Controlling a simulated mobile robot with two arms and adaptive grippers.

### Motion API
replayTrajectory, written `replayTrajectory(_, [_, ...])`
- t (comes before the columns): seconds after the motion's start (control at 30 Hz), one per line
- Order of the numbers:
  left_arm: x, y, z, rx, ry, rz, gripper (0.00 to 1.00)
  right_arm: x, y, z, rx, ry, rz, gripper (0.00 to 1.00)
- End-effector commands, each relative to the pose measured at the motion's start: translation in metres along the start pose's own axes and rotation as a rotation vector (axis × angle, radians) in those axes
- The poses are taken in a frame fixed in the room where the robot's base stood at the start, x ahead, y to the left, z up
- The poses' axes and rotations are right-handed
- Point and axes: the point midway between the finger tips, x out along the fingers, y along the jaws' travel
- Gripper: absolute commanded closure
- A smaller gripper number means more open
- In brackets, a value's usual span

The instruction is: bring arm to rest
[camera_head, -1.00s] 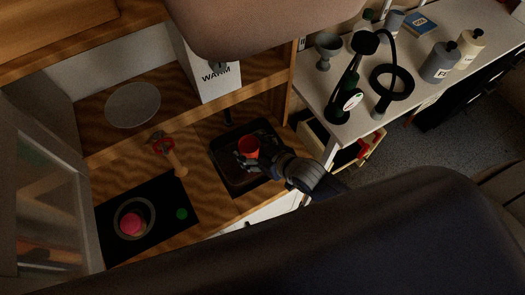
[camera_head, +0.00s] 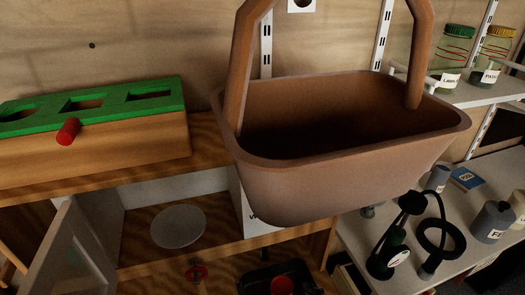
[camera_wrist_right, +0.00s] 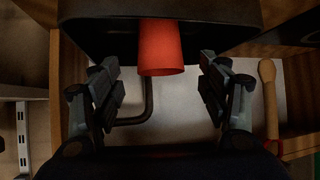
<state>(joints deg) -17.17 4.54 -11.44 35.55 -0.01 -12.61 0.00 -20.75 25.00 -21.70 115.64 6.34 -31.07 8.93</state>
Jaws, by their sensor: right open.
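My right gripper (camera_wrist_right: 160,68) is open in the right wrist view, with a finger on each side. A red cup (camera_wrist_right: 160,45) shows between the fingertips, with clear gaps on both sides; I cannot tell how far beyond them it is. Behind it is the black sink basin (camera_wrist_right: 85,35), with its dark curved tap (camera_wrist_right: 146,105). In the head view the red cup (camera_head: 282,286) and basin (camera_head: 250,284) are cut by the bottom edge, and the right gripper is out of frame. My left gripper is in neither view.
A brown basket (camera_head: 345,175) hangs large in front. An open cabinet door (camera_head: 75,255) stands at left, beside a shelf with a white plate (camera_head: 178,227). A green-topped wooden box (camera_head: 95,130) sits above. A white table (camera_head: 460,265) with bottles is at right.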

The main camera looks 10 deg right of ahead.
Motion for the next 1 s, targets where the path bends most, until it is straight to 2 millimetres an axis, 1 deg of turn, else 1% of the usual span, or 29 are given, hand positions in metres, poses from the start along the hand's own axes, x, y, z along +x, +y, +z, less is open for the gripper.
replayTrajectory(0.17, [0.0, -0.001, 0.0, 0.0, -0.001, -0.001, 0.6, -0.009, -0.001, 0.003, 0.014, -0.052, 0.022, 0.3])
replayTrajectory(0.27, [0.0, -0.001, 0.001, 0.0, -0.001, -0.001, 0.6, -0.024, 0.0, 0.01, 0.037, -0.141, 0.056, 0.3])
replayTrajectory(0.5, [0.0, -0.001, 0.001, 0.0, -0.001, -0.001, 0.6, -0.081, 0.005, 0.037, 0.103, -0.392, 0.135, 0.3])
replayTrajectory(0.9, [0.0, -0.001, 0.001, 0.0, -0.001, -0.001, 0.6, -0.161, 0.003, 0.071, 0.199, -0.669, 0.189, 0.3])
replayTrajectory(1.0, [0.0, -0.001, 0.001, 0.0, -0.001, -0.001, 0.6, -0.14, 0.004, 0.088, 0.194, -0.679, 0.184, 0.3])
